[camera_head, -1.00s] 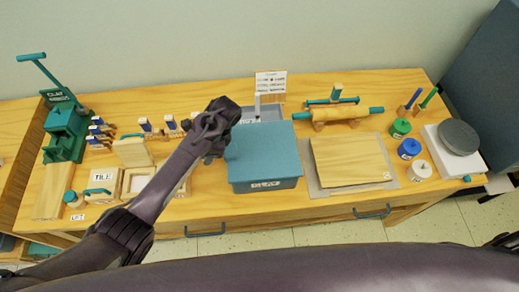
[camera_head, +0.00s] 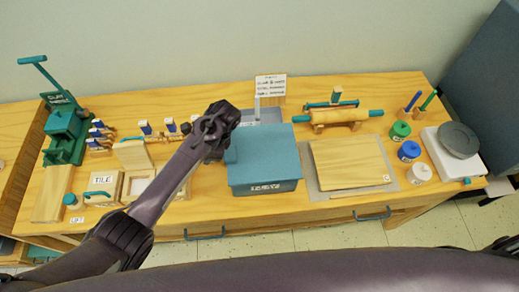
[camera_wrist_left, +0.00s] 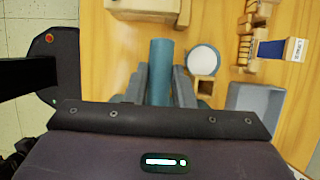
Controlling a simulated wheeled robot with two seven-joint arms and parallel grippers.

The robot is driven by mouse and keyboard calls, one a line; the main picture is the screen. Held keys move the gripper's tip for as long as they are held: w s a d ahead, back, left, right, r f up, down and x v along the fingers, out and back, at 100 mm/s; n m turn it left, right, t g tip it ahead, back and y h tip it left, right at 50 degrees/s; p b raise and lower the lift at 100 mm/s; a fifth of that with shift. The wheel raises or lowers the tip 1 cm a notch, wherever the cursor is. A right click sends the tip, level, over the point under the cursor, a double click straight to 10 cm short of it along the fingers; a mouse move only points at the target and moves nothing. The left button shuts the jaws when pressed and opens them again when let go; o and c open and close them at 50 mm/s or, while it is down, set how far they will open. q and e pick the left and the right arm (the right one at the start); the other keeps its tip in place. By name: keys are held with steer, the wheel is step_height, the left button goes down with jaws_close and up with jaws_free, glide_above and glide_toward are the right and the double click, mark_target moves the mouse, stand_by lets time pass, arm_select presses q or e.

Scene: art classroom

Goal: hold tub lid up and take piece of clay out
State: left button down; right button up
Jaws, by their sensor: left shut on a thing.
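The clay tub (camera_head: 264,187) stands at the front middle of the table, a dark box with a label on its front. Its flat teal lid (camera_head: 265,152) covers the top and looks down in the head view. My left gripper (camera_head: 222,128) is at the lid's left side. In the left wrist view, my left gripper (camera_wrist_left: 160,88) is shut on a round teal bar (camera_wrist_left: 160,62), which seems to be the lid's handle. The clay inside the tub is hidden. My right gripper is not in view.
A grey tray (camera_head: 267,115) is behind the tub. A wooden board (camera_head: 350,163) lies on a grey mat just right of it, with a rolling pin (camera_head: 345,116) behind. Wooden frames (camera_head: 140,184) and tools crowd the left. Small jars (camera_head: 409,150) and a scale (camera_head: 447,165) stand right.

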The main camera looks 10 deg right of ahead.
arm_select(q)
steer(key=shift+w+r+p, duration=0.1)
steer(key=shift+r+p, duration=0.5)
steer(key=shift+r, duration=0.15)
steer(key=shift+w+r+p, duration=0.2)
steer(key=shift+r+p, duration=0.15)
steer(key=shift+r, duration=0.3)
steer(key=w+r+b, duration=0.1)
steer(key=w+r, duration=0.6)
steer(key=shift+w+r, duration=0.25)
steer(key=shift+w, duration=0.05)
stand_by(1.1)
stand_by(0.3)
